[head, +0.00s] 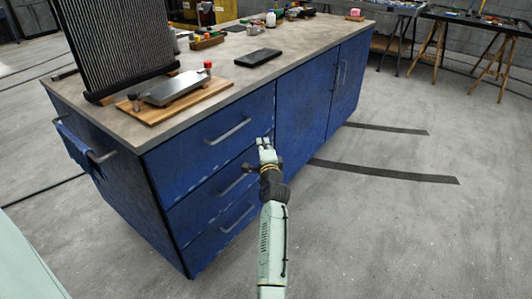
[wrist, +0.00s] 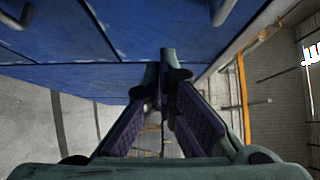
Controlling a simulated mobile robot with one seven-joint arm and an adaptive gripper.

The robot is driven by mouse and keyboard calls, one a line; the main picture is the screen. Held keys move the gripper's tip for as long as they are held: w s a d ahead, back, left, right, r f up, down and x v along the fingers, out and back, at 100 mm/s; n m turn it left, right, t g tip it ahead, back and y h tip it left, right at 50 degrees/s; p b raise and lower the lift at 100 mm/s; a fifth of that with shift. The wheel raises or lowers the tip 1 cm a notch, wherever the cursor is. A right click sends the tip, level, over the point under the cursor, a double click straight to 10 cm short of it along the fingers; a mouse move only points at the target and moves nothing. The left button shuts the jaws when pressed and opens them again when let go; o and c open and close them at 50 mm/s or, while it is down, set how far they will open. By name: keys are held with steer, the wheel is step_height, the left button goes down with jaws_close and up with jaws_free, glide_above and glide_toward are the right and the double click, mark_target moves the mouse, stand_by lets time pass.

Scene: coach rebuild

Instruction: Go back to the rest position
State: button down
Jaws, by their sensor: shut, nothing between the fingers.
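My gripper (head: 266,143) is in front of the blue cabinet (head: 306,115), near the right edge of its drawer column. In the wrist view my gripper (wrist: 166,62) has its fingertips together and empty. The blue cabinet front (wrist: 75,40) fills the upper left of that view, close to the fingers. I cannot tell whether the fingertips touch it. My arm reaches forward from the bottom of the head view.
The worktop (head: 215,85) carries a dark ribbed panel (head: 120,40), a wooden board (head: 175,103) and a black flat object (head: 258,57). Drawer handles (head: 228,131) stick out near my gripper. Grey floor (head: 400,230) on the right is clear except for dark strips (head: 385,172).

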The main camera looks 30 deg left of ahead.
steer(key=shift+v, duration=2.15)
steer(key=shift+w+d+r, duration=0.1)
